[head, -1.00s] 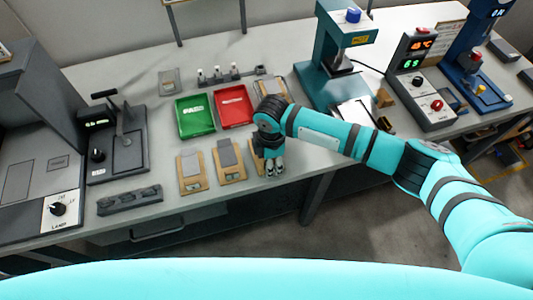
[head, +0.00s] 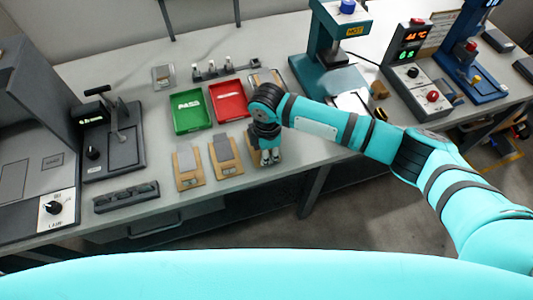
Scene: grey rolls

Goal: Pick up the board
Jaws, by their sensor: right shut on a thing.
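Several tan wooden holders with grey boards lie in a row near the table's front edge. The left holder (head: 189,182) carries one grey board (head: 187,159), and the middle holder (head: 229,171) carries another grey board (head: 221,148). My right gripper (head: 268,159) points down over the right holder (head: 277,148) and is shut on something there. The wrist hides most of that holder and its board, so I cannot clearly see what is held or whether it is lifted. My left gripper is not in view.
A green PASS tray (head: 192,111) and a red tray (head: 228,101) lie behind the holders. A black lever device (head: 111,150) stands left. Bare table lies left of the trays.

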